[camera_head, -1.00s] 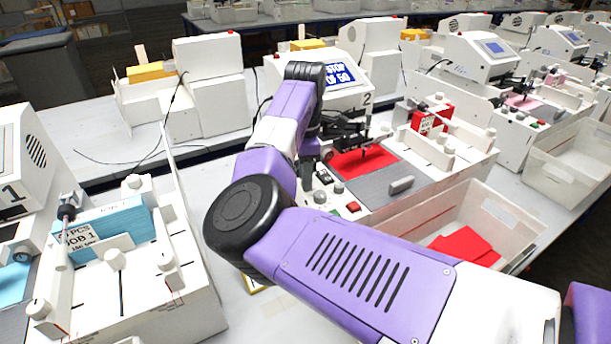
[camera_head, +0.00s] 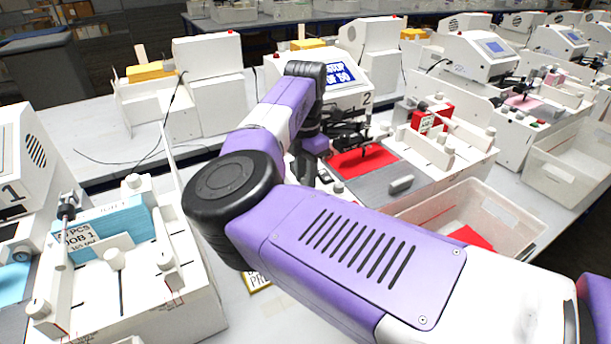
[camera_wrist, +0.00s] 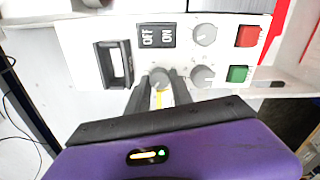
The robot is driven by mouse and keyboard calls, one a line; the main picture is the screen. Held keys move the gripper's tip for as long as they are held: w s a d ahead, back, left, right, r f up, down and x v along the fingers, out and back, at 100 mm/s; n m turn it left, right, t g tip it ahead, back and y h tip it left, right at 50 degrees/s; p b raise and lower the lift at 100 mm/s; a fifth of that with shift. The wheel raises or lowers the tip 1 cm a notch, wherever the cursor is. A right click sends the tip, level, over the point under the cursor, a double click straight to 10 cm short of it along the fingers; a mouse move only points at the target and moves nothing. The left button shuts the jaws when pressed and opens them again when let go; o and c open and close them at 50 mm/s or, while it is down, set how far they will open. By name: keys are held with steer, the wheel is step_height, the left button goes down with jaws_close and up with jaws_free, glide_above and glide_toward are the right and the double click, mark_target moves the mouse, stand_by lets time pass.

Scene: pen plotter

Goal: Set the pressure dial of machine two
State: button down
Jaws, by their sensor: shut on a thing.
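Machine two (camera_head: 345,95), white with a blue "STOP" sign and the number 2, stands in the middle of the head view. Its control panel (camera_wrist: 220,62) fills the upper wrist view. It holds an OFF/ON switch (camera_wrist: 157,36), a black handle-like part (camera_wrist: 114,64), a red button (camera_wrist: 248,36), a green button (camera_wrist: 237,74) and grey knobs: one upper right (camera_wrist: 204,35), one lower right (camera_wrist: 202,76), one lower left (camera_wrist: 159,78). My gripper (camera_wrist: 159,88) is shut on the lower left knob, a finger on each side. Which knob is the pressure dial cannot be read. In the head view my arm hides the gripper.
Red sheets lie on machine two's bed (camera_head: 362,160). A clear bin (camera_head: 500,205) with red paper stands in front. Machine one's feeder with a blue stack (camera_head: 110,230) is at left. Machine two's feeder holds a red stack (camera_head: 432,118).

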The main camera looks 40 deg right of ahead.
steer(key=shift+n, duration=1.3)
steer(key=c, duration=1.4)
jaws_free()
steer(key=shift+r+b, duration=0.7)
steer(key=shift+r, duration=3.25)
